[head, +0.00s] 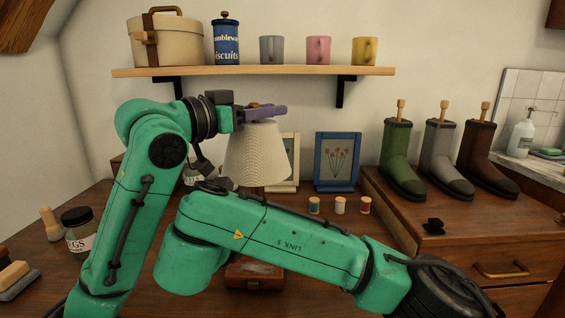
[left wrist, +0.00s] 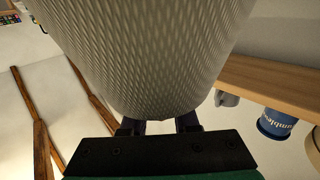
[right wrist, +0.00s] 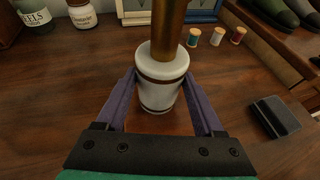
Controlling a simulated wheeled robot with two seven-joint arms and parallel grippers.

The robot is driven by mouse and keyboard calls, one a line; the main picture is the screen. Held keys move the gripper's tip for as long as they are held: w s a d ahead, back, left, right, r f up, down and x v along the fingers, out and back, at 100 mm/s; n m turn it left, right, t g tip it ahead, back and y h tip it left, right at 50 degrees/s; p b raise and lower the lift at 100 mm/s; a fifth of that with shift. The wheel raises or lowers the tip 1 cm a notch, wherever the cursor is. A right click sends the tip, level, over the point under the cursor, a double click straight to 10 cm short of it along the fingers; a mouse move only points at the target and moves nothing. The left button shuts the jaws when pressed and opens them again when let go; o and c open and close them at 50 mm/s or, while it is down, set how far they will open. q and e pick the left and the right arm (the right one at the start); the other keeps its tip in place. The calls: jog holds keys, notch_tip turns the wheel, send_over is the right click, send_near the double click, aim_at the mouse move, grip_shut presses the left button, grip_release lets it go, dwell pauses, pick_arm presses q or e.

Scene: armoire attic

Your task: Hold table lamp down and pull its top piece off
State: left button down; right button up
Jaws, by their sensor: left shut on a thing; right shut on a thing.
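The table lamp stands on the wooden desk, with a cream ribbed shade (head: 255,155) in the head view; the shade also fills the left wrist view (left wrist: 150,50). My left gripper (head: 262,112) is at the top of the shade, its purple fingers shut on the small brownish top piece (head: 254,104). In the right wrist view, my right gripper (right wrist: 160,95) is shut around the lamp's white body (right wrist: 160,75) with brown bands, below a brass stem (right wrist: 168,25). In the head view my arm hides the right gripper and the lower lamp.
A shelf (head: 250,71) with a basket, biscuit tin and mugs hangs above the lamp. Thread spools (head: 340,205), a blue picture frame (head: 337,162) and jars stand around the lamp. Boots (head: 440,158) stand on the chest at right. A dark block (right wrist: 272,117) lies right of the lamp.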

pick_arm(q)
notch_tip(320, 180, up, 8)
jog(key=shift+r, duration=0.2)
dwell(0.7)
pick_arm(e)
jog(key=o, duration=1.3)
jog(key=shift+c, duration=0.2)
